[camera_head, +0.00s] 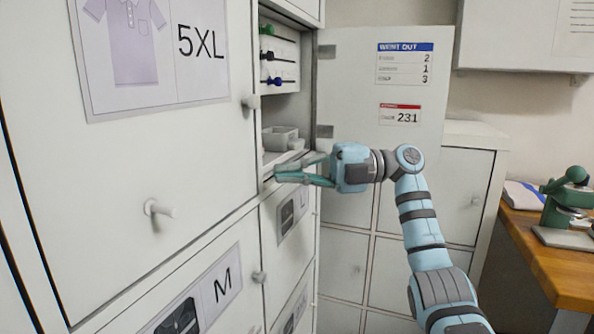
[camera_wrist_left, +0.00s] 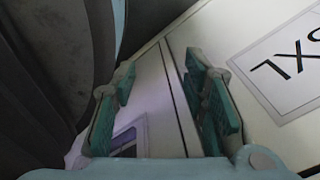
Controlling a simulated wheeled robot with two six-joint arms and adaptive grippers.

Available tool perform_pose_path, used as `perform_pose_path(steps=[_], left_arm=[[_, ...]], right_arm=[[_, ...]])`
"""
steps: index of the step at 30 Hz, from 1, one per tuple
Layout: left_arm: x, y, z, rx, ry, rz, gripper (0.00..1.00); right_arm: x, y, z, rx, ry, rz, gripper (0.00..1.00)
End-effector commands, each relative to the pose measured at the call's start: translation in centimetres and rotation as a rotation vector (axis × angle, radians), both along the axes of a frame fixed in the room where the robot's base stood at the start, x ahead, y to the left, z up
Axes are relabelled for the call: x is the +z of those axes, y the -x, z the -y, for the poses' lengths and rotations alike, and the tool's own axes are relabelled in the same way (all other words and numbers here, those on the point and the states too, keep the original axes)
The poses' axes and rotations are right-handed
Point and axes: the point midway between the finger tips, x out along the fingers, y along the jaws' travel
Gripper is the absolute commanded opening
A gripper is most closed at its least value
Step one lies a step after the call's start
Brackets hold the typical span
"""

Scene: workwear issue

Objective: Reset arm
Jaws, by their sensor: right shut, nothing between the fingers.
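My right gripper (camera_head: 299,175) is in the middle of the head view, at the front edge of an open compartment in the cabinet. Its teal fingers are shut with nothing between them. My right arm reaches up from the lower right. My left gripper is outside the head view. In the left wrist view my left gripper (camera_wrist_left: 165,110) shows its two teal fingers spread apart with nothing between them. Behind the fingers are pale cabinet fronts, and the 5XL label (camera_wrist_left: 283,67) is to the right.
The open compartment holds a grey bin (camera_head: 279,138) and a rack of coloured knobs (camera_head: 278,62). Its door (camera_head: 350,80) stands open behind my right gripper. A closed 5XL door (camera_head: 110,160) fills the left. A wooden bench (camera_head: 560,265) with a green device (camera_head: 566,205) stands at the right.

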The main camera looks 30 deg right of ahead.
Motion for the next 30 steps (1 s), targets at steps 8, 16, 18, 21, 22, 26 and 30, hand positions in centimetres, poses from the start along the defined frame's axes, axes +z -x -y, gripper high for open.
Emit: perform_pose_path(steps=[8, 16, 18, 21, 22, 26, 30], left_arm=[[0.0, 0.3, 0.0, 0.000, 0.000, -0.005, 0.40], [0.0, 0.4, -0.1, 0.000, 0.000, -0.007, 0.40], [0.0, 0.4, -0.1, 0.000, 0.000, -0.007, 0.40], [0.0, 0.4, -0.1, 0.000, 0.000, -0.007, 0.40], [0.0, 0.4, -0.1, 0.000, 0.000, -0.007, 0.40], [0.0, 0.4, -0.1, 0.000, -0.001, -0.008, 0.40], [0.0, 0.4, -0.1, 0.000, -0.001, -0.008, 0.40]], right_arm=[[0.1, 2.2, 5.9, -0.006, -0.003, 0.000, 0.00], [0.1, 4.2, 10.7, -0.003, -0.002, 0.001, 0.00], [0.1, 4.3, 11.0, -0.001, -0.001, 0.003, 0.00], [0.0, 4.4, 11.0, 0.000, -0.001, 0.001, 0.00], [0.0, 4.4, 11.0, 0.000, 0.000, 0.001, 0.00], [0.0, 4.3, 11.0, -0.001, -0.006, -0.017, 0.00], [0.5, 1.6, 12.2, -0.130, -0.164, -0.298, 0.00]])
